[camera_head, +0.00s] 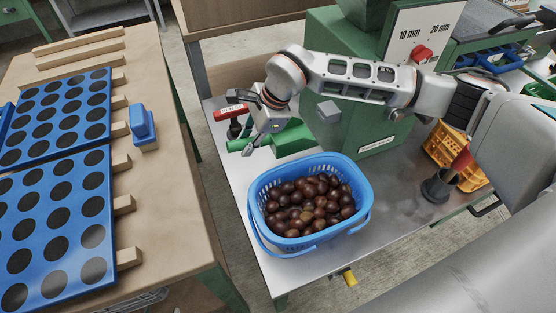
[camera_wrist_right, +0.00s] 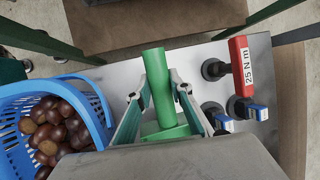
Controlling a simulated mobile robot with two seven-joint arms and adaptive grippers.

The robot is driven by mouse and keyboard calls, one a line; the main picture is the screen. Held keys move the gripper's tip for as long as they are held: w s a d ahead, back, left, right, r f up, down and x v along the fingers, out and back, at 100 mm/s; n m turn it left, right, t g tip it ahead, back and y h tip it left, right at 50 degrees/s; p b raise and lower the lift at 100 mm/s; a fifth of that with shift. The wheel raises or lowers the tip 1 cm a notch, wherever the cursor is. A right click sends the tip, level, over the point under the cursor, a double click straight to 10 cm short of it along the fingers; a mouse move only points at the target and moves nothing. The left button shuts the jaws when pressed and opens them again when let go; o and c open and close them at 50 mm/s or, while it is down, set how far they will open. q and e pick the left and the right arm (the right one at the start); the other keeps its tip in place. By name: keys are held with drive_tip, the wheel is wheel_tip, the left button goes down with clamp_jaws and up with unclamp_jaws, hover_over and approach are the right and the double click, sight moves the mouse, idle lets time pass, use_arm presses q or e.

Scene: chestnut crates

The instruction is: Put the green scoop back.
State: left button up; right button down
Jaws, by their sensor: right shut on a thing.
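The green scoop (camera_head: 290,139) is behind the blue basket, at the left rear of the metal table, with its handle (camera_wrist_right: 158,85) pointing left. My right gripper (camera_head: 258,141) is shut on the scoop; in the right wrist view its fingers (camera_wrist_right: 160,98) lie on both sides of the green handle. The scoop looks empty in the head view, but its bowl is partly hidden. I cannot tell whether it touches the table. My left gripper is out of view.
The blue basket (camera_head: 257,215) full of chestnuts stands in front of the scoop. A green machine (camera_head: 372,135) stands behind the basket, an orange crate (camera_head: 446,150) to the right. The wooden table (camera_head: 170,200) holds blue trays.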

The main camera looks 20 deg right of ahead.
wheel_tip(320, 180, down, 5)
drive_tip(key=shift+f+b, duration=0.15)
drive_tip(key=shift+b, duration=0.5)
wheel_tip(320, 180, down, 4)
drive_tip(key=shift+s+r+b, duration=0.1)
drive_tip(key=shift+b, duration=0.5)
drive_tip(key=shift+f, duration=0.3)
drive_tip(key=shift+r, duration=0.1)
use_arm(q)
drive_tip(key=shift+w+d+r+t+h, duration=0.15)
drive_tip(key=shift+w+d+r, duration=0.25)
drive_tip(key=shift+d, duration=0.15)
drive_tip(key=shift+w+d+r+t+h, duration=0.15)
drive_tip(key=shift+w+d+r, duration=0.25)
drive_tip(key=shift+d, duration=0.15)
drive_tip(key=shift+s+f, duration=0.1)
use_arm(e)
drive_tip(key=c, duration=1.8)
unclamp_jaws()
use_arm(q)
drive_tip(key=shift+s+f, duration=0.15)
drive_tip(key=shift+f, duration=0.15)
